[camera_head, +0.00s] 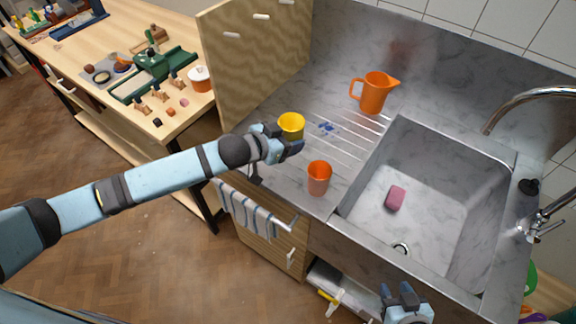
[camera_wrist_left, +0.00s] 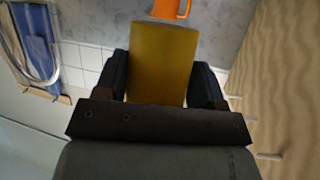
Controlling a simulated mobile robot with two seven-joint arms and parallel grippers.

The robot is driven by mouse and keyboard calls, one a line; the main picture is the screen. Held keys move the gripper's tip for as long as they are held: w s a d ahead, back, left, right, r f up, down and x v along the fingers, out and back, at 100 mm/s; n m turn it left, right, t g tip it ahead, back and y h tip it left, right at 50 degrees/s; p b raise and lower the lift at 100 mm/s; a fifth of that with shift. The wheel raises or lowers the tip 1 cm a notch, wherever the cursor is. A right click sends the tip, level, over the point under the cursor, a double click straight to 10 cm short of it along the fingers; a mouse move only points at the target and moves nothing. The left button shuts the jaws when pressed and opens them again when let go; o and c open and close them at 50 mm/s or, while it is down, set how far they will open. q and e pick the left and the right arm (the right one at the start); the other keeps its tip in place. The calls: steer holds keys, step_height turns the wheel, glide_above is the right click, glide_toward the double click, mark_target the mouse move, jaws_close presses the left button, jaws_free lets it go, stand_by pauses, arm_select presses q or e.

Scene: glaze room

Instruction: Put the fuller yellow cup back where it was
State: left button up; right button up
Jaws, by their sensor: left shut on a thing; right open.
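A yellow cup (camera_head: 291,124) is in my left gripper (camera_head: 285,143), over the left part of the marble drainboard. In the left wrist view the yellow cup (camera_wrist_left: 162,62) sits between the two dark fingers, which are shut on it. Its fill level cannot be seen, and I cannot tell if its base touches the board. No second yellow cup is in view. My right gripper (camera_head: 407,300) is open and empty at the bottom of the head view, in front of the sink.
An orange cup (camera_head: 319,178) stands close to the right of my left gripper. An orange jug (camera_head: 375,92) stands behind on the drainboard (camera_head: 342,140), near blue marks (camera_head: 326,127). The sink (camera_head: 430,215) holds a pink sponge (camera_head: 396,198). A wooden panel (camera_head: 255,60) stands at the left.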

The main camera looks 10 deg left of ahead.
arm_select(q)
step_height(320, 180, down, 12)
steer(key=shift+f, duration=0.1)
stand_by(0.5)
steer(key=o, duration=1)
steer(key=shift+f, duration=0.1)
